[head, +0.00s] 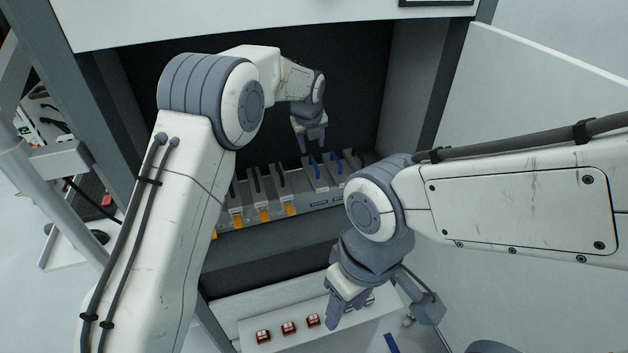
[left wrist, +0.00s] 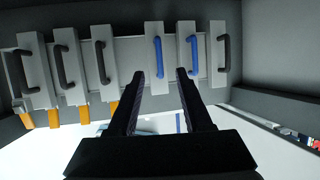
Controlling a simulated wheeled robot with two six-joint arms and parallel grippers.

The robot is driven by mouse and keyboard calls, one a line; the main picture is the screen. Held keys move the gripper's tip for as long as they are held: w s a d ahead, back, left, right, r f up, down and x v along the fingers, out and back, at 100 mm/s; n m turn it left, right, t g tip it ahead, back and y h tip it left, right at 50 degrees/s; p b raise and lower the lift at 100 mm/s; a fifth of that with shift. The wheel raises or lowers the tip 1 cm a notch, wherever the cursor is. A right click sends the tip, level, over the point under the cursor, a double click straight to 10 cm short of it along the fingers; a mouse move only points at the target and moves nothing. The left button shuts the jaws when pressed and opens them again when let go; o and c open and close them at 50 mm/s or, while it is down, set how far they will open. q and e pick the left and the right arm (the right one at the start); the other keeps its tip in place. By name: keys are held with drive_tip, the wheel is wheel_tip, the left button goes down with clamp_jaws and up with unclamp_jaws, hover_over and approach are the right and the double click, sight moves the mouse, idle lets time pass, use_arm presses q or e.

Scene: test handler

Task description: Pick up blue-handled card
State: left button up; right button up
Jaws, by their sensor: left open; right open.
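Two cards with blue handles stand in the rack, the left one (head: 313,166) and the right one (head: 336,164). In the left wrist view their blue handles are upright bars, the left handle (left wrist: 159,58) and the right handle (left wrist: 194,54). My left gripper (head: 312,147) is open and empty, just above the blue-handled cards. In the left wrist view its fingertips (left wrist: 159,75) lie below the left blue handle, with no contact visible. My right gripper (head: 347,308) is open over the white ledge in front, away from the rack.
Black-handled cards (left wrist: 64,66) stand left of the blue ones, several with orange tabs (head: 264,214); another black-handled card (left wrist: 223,54) is at the right. The dark bay's side wall (head: 412,80) is close on the right. Small red parts (head: 288,328) lie on the white ledge (head: 255,315).

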sight(314, 162)
use_arm(q)
drive_tip(key=x, duration=0.2)
drive_tip(key=p+x, duration=0.1)
drive_tip(key=x, duration=0.2)
drive_tip(key=p+x, duration=0.1)
drive_tip(key=x, duration=0.2)
drive_tip(key=shift+s+f, duration=0.25)
drive_tip(key=shift+w+f, duration=0.15)
drive_tip(key=shift+f, duration=0.15)
clamp_jaws()
drive_tip(key=shift+r, duration=0.1)
idle(0.8)
